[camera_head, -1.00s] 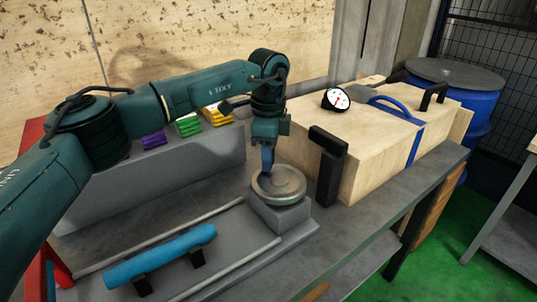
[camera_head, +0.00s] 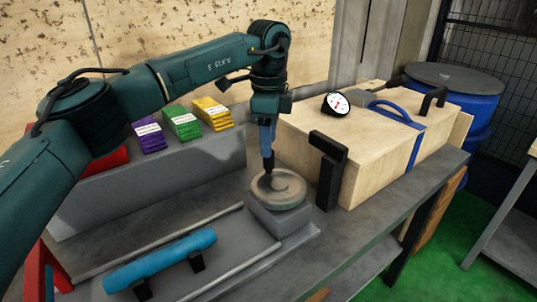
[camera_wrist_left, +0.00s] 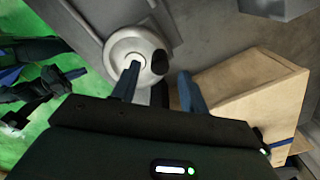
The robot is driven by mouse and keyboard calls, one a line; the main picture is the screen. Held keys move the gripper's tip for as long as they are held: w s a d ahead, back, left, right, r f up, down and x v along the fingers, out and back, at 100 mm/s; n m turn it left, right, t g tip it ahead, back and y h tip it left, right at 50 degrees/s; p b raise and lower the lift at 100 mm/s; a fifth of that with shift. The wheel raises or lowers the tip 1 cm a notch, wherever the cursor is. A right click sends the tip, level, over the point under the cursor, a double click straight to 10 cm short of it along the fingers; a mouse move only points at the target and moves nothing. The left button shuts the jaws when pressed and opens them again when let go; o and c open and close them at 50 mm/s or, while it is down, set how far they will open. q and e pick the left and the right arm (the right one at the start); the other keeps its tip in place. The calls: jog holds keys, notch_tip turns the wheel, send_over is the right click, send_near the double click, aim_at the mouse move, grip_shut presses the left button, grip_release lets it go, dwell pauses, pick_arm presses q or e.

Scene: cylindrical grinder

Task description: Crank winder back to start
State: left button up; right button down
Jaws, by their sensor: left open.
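The winder is a round grey wheel (camera_head: 291,191) on a grey block at the end of the bench fixture. Its short black handle (camera_head: 268,165) stands up from the wheel's far left part. My left gripper (camera_head: 266,151) points down just above the handle. In the left wrist view the wheel (camera_wrist_left: 122,42) and the black handle (camera_wrist_left: 160,63) show beyond the two blue fingers (camera_wrist_left: 158,84), which are spread apart with nothing held between them. Whether the fingertips still overlap the handle's top is hard to tell. My right gripper is not in view.
A wooden box (camera_head: 372,158) with a black bracket (camera_head: 328,172) stands close right of the wheel. A blue bar (camera_head: 160,260) lies front left on black supports. Purple, green and yellow packs (camera_head: 182,122) sit on a grey ledge behind.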

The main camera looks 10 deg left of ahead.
pick_arm(q)
notch_tip(320, 180, up, 8)
jog(key=shift+f, duration=0.25)
